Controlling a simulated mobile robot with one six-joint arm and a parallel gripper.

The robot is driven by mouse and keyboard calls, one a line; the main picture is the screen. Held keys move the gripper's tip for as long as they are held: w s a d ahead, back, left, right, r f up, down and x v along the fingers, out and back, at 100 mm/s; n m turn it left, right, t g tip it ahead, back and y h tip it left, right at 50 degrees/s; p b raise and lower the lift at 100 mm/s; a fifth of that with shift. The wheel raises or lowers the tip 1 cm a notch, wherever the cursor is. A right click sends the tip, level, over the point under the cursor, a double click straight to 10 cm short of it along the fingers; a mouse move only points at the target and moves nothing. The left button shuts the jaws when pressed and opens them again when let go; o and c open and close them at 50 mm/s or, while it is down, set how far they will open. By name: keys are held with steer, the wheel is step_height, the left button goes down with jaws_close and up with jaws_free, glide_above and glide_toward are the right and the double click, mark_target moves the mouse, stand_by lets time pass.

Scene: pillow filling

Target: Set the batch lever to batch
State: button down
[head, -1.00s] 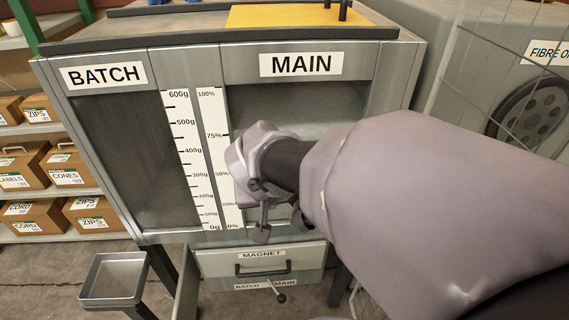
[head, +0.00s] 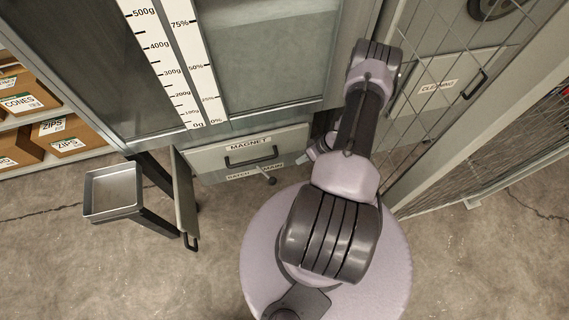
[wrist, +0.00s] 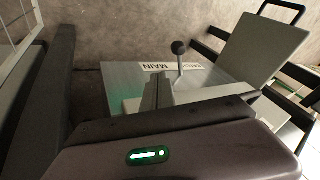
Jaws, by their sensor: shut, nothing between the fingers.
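In the wrist view the lever (wrist: 179,48) stands out in front of the label (wrist: 158,67), which appears upside down. My gripper (wrist: 160,95) is shut and empty, its fingers near the lever's base in the picture; contact cannot be told. In the head view my gripper is mostly hidden behind my arm, right of the lever.
The MAGNET drawer (head: 247,153) has a black handle. An open grey panel (head: 184,195) sticks out left of it, with a metal tray (head: 112,190) beyond. A mesh fence (head: 440,110) stands close on the right. The floor in front is clear.

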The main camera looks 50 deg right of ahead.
steer(key=b, duration=0.5)
glide_toward(266, 174)
steer(key=s+d+f, duration=0.2)
steer(key=d+f, duration=0.2)
steer(key=f, duration=0.1)
steer(key=a, duration=0.4)
steer(key=shift+w+f, duration=0.25)
